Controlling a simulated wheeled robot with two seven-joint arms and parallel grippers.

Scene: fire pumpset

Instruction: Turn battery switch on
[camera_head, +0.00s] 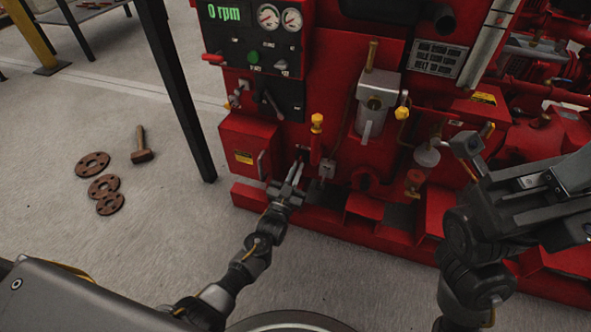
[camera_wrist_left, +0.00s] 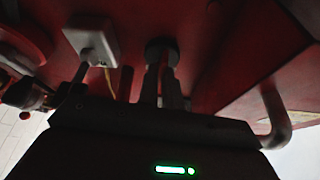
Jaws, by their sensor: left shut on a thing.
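My left gripper (camera_head: 297,172) reaches up to the lower front of the red pump frame, just right of a red box (camera_head: 245,147). In the left wrist view its two fingers (camera_wrist_left: 161,85) are close together and shut on a dark round knob (camera_wrist_left: 162,46), which seems to be the battery switch. The knob is mounted on a red surface. In the head view the fingers mostly hide the switch.
A control panel (camera_head: 252,55) reading 0 rpm is above. A hammer (camera_head: 141,147) and rusty flanges (camera_head: 104,186) lie on the open floor at left.

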